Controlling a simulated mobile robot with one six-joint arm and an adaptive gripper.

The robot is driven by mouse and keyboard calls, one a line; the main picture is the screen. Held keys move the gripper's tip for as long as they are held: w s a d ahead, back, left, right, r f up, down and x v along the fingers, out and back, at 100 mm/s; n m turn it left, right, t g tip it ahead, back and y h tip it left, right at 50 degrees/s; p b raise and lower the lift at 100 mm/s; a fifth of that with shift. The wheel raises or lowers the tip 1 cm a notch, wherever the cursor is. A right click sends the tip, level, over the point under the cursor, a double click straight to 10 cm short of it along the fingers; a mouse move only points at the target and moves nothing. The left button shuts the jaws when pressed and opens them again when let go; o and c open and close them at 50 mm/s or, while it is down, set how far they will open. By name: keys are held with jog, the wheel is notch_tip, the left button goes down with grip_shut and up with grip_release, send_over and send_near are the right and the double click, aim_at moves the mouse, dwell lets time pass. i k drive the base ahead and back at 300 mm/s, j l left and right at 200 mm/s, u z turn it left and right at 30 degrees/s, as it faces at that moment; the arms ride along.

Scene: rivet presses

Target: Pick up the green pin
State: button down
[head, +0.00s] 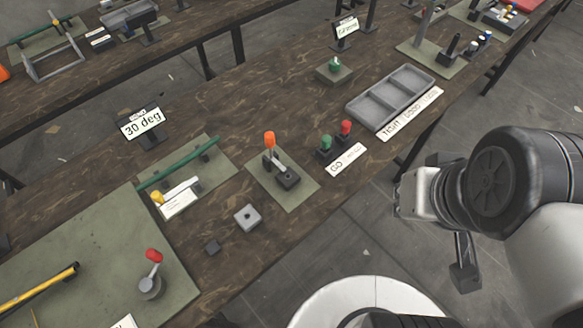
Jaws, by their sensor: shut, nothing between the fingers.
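A green-topped pin (326,143) stands upright in a small dark holder on the brown table, beside a red-topped pin (346,128). A white label reading "GO" (346,160) lies in front of them. Another small green-topped piece (335,64) sits on a green pad further back; its exact form is too small to tell. My gripper (465,278) hangs at the right, off the table's front edge and well apart from the pins. It is shut and empty, seen partly from the side.
A grey divided tray (391,95) lies right of the pins. An orange-handled clamp (270,140) on a pad (301,193) stands to their left. A grey square block (248,217), a red-knobbed lever (152,257) and a "30 deg" sign (141,123) are further left.

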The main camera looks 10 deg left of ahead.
aim_at(326, 140)
jog(key=i+l+u, duration=0.4)
jog(key=l+u, duration=0.15)
jog(key=i+l+u, duration=0.25)
jog(key=l+u, duration=0.25)
jog(key=l, duration=0.15)
